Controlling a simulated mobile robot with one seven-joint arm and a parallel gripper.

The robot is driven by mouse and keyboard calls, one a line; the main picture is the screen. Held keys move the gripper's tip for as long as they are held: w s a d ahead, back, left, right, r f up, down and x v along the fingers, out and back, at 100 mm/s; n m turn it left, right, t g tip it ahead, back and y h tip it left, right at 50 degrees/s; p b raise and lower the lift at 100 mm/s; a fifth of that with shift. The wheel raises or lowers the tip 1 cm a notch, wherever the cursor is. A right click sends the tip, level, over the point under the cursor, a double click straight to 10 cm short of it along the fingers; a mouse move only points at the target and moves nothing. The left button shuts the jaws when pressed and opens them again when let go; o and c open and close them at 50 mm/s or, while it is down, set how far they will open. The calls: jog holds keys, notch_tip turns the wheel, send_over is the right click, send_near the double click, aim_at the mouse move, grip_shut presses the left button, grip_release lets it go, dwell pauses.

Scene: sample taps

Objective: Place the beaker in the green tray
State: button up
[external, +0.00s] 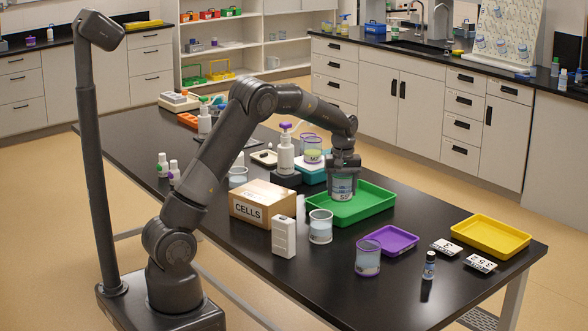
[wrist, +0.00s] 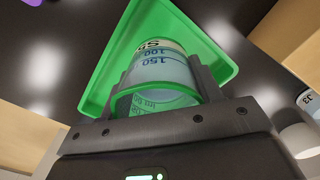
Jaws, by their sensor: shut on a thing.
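A clear beaker (external: 342,187) with a green rim and printed volume marks is held between the fingers of my gripper (external: 343,171). In the wrist view the beaker (wrist: 160,68) sits between the two dark fingers of my gripper (wrist: 163,88), which are shut on its sides. The green tray (external: 377,208) lies on the black bench, and the beaker is upright over its left-middle part. The tray (wrist: 218,62) also shows behind the beaker in the wrist view. I cannot tell whether the beaker's base touches the tray floor.
A cardboard box (external: 262,205) marked CELLS, a white box (external: 284,238) and a beaker (external: 320,227) stand left of the tray. A purple tray (external: 392,240), a purple-rimmed beaker (external: 368,258) and a yellow tray (external: 491,235) lie in front and right. A pump bottle (external: 285,155) stands behind.

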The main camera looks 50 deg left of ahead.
jog(key=a, duration=0.1)
jog(key=w+a+f, duration=0.1)
jog(key=a+f, duration=0.1)
jog(key=shift+w+f, duration=0.1)
jog(key=shift+w, duration=0.15)
jog(key=shift+f, duration=1.9)
jog(key=shift+f, duration=0.15)
jog(key=o, duration=1)
jog(key=shift+o, duration=0.2)
